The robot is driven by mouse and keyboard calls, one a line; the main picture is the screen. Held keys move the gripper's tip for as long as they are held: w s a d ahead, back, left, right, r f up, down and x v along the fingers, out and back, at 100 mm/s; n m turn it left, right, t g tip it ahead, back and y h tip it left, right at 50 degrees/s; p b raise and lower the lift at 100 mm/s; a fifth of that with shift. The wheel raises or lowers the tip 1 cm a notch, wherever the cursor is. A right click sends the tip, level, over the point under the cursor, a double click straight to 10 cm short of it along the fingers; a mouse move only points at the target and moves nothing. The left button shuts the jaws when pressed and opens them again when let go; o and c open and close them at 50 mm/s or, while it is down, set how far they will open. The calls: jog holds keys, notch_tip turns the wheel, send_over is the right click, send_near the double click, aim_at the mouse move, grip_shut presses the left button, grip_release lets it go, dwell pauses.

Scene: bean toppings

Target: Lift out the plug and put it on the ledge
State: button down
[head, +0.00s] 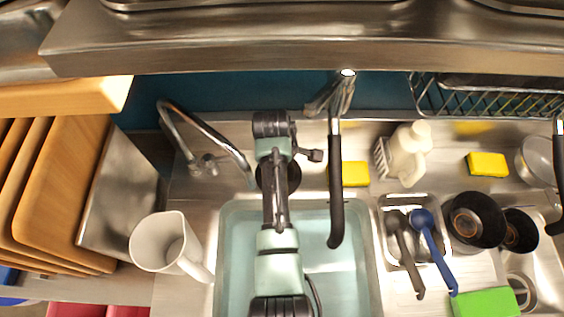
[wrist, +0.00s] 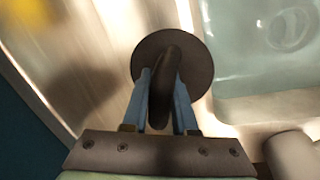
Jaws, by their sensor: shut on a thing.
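The plug (wrist: 143,57) is a dark round disc with an upright loop handle. My gripper (wrist: 164,88) is shut on the handle, with one blue finger on each side of it. In the head view, part of the plug (head: 291,176) shows as a dark shape beside my wrist, behind the basin's back edge. The metal ledge (head: 228,180) runs between the wall and the sink basin (head: 232,238). The plug appears over this ledge in the wrist view, with a dark shadow to its left. I cannot tell whether it touches the metal.
A curved tap (head: 205,128) stands left and a black-handled spray tap (head: 336,190) right of my arm. A yellow sponge (head: 355,174) and a white bottle (head: 408,153) stand on the ledge farther right. A white jug (head: 160,242) stands left of the basin.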

jog(key=shift+f, duration=0.1)
jog(key=c, duration=0.6)
grip_release()
jog(key=r, duration=0.4)
jog(key=s+r+b, duration=0.1)
jog(key=r, duration=0.3)
jog(key=s+a+r, duration=0.1)
jog(key=r, duration=0.3)
jog(key=shift+s+r, duration=0.2)
jog(key=shift+r, duration=0.2)
jog(key=shift+f, duration=0.1)
